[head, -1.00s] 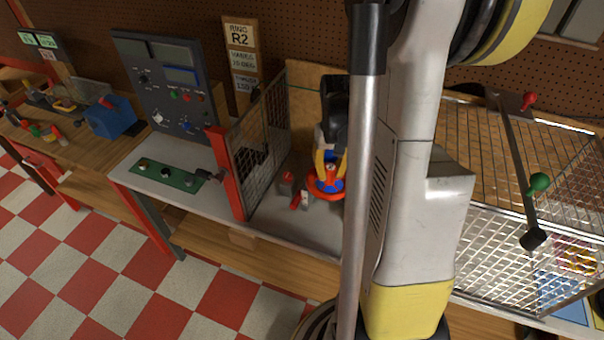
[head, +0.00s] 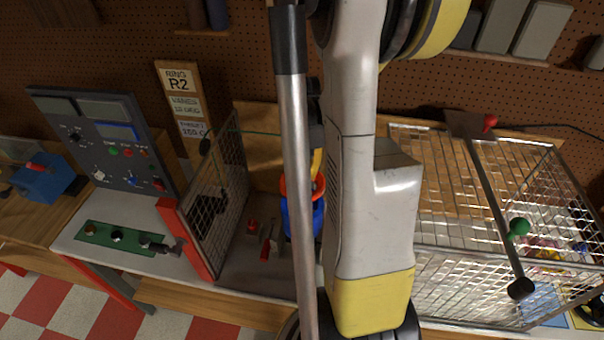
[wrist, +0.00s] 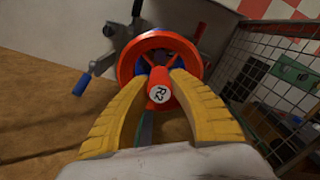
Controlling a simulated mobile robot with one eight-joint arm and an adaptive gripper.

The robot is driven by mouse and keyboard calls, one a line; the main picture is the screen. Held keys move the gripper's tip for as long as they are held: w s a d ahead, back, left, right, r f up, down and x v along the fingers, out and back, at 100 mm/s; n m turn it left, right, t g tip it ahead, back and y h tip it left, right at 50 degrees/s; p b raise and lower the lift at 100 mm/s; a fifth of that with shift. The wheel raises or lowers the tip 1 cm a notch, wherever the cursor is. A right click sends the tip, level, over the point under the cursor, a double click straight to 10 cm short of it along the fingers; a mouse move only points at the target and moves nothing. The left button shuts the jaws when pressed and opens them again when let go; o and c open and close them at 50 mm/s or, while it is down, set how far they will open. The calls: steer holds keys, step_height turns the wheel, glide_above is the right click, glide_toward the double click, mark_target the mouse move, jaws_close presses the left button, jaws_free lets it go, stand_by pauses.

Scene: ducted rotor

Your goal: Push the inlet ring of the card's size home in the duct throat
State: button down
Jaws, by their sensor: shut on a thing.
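A red inlet ring (wrist: 165,40) with a red hub marked R2 (wrist: 160,96) fills the middle of the wrist view. My gripper (wrist: 160,78) has its two yellow fingers shut on the hub, inside the ring's rim. In the head view the ring (head: 289,187) shows at the top of a blue body (head: 302,222), partly hidden by my arm. I cannot tell whether the ring is seated or rests above the blue body. The card (head: 178,82) on the back board reads RING R2.
A wire mesh guard with a red frame (head: 184,238) stands left of the ring. A wire cage (head: 470,270) is on the right. A dark console (head: 100,140) and a green switch strip (head: 118,238) stand further left. A red toggle (head: 252,226) is close beside the blue body.

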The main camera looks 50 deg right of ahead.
mark_target(302, 170)
step_height(302, 170, down, 6)
steer(key=b, duration=0.5)
steer(key=shift+r+b, duration=0.2)
steer(key=shift+b, duration=0.1)
steer(key=shift+f+b, duration=0.25)
steer(key=shift+b, duration=0.2)
stand_by(0.5)
steer(key=shift+f+b, duration=1.2)
steer(key=shift+b, duration=0.05)
steer(key=c, duration=1.2)
jaws_free()
steer(key=shift+r, duration=0.1)
step_height(302, 170, up, 12)
